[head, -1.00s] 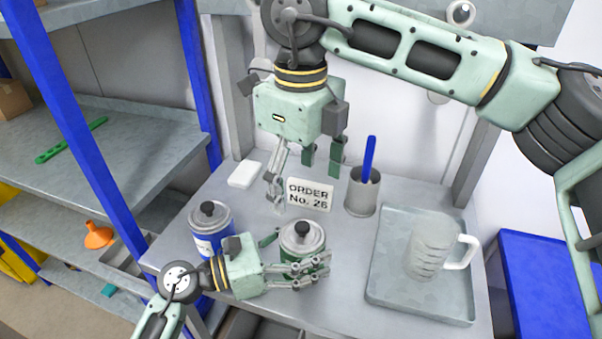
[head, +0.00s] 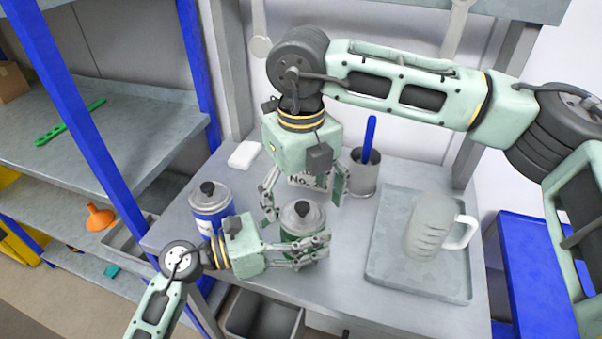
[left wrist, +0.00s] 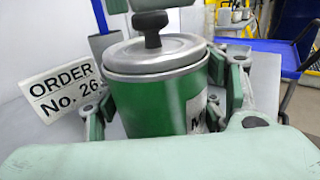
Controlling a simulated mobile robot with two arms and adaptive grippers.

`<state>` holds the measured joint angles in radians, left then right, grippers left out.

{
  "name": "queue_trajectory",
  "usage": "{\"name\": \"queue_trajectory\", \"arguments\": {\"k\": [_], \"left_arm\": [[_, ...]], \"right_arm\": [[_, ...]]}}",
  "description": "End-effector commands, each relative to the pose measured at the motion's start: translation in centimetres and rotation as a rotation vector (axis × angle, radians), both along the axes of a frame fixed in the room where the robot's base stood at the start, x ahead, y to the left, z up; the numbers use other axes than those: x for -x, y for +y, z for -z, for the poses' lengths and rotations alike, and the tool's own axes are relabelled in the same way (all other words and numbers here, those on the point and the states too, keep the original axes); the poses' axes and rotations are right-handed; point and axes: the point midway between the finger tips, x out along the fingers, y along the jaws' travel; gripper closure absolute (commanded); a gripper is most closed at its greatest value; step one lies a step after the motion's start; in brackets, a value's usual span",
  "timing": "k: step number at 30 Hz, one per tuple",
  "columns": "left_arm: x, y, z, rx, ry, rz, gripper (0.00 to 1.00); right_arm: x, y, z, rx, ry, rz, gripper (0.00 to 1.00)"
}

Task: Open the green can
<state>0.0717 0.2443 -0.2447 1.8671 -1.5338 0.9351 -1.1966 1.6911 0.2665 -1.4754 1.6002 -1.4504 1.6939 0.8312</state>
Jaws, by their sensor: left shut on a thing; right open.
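The green can (left wrist: 160,105) stands upright on the table, with a grey lid (left wrist: 155,52) and a dark knob (left wrist: 151,24) on top; its lid also shows in the head view (head: 301,217). The lid is on the can. My left gripper (head: 308,248) is shut around the can's body, a finger on each side. My right gripper (head: 302,202) points down, open, just behind and above the can in the head view. A green piece of it shows near the knob in the left wrist view.
A blue can (head: 210,210) stands left of the green can. An order sign (head: 304,181) is partly hidden behind my right gripper. A grey cup (head: 364,176) with a blue stick stands behind. A tray (head: 385,275) with a clear jug (head: 430,229) is at right.

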Motion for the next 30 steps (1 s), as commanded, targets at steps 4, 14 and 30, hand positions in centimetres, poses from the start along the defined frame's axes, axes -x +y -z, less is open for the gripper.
{"name": "queue_trajectory", "arguments": {"k": [4,14,30], "left_arm": [[0.0,0.0,0.0,0.000,0.001,0.000,0.83],[0.0,0.0,0.0,-0.001,0.001,0.000,0.83],[0.0,0.0,0.0,-0.001,0.001,0.000,0.83]], "right_arm": [[0.0,0.0,1.7,0.000,0.001,0.001,0.19],[0.0,0.0,2.7,-0.001,0.000,0.000,0.19],[0.0,0.0,2.6,0.000,0.000,0.000,0.58]]}}
